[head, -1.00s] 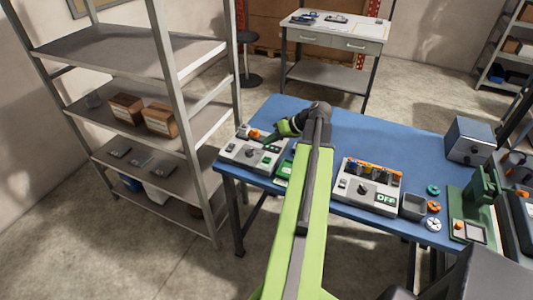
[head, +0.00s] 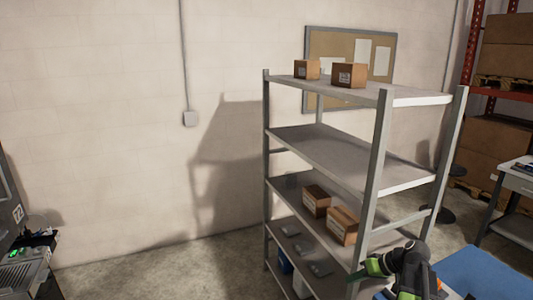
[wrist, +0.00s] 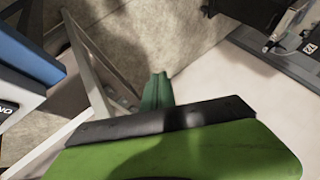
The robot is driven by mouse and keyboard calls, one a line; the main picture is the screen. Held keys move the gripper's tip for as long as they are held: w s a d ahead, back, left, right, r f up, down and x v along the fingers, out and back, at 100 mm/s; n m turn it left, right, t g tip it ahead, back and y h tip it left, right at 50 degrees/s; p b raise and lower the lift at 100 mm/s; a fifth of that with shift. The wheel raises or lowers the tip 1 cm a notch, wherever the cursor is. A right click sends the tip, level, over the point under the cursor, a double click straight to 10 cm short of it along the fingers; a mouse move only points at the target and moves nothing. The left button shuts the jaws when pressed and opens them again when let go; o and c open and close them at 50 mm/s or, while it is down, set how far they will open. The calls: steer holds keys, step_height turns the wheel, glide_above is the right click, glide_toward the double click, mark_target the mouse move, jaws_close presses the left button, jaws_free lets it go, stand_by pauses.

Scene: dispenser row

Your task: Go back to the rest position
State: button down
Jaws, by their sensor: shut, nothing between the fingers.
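My gripper (head: 368,269) is at the lower right of the head view, in front of the grey shelf unit's lower part and beside the blue table (head: 482,272). Its green fingers are together with nothing between them. In the wrist view the narrow green fingers (wrist: 157,90) point away over the floor and hold nothing. Part of the blue table also shows at the left edge of the wrist view (wrist: 22,58). The control boxes on the table are mostly out of the head view.
The grey shelf unit (head: 350,153) bears several brown boxes and stands close behind my gripper. A dark machine (head: 28,262) is at the left edge. A white worktable (head: 520,182) is at the far right. Bare floor lies between the machine and the shelf.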

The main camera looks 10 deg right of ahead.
steer(key=s+a+f+n+g+h, duration=0.1)
steer(key=a+f+n+g+h, duration=0.2)
steer(key=a, duration=2.1)
steer(key=s+a+f+g, duration=0.2)
steer(key=s+a+f, duration=0.1)
steer(key=a, duration=0.1)
steer(key=d+m+h, duration=0.1)
steer(key=s+d+m+h, duration=0.1)
steer(key=d, duration=0.1)
steer(key=d+m+h, duration=0.1)
steer(key=shift+s+d+m, duration=0.25)
steer(key=shift+d+m, duration=0.05)
steer(key=shift+d, duration=0.05)
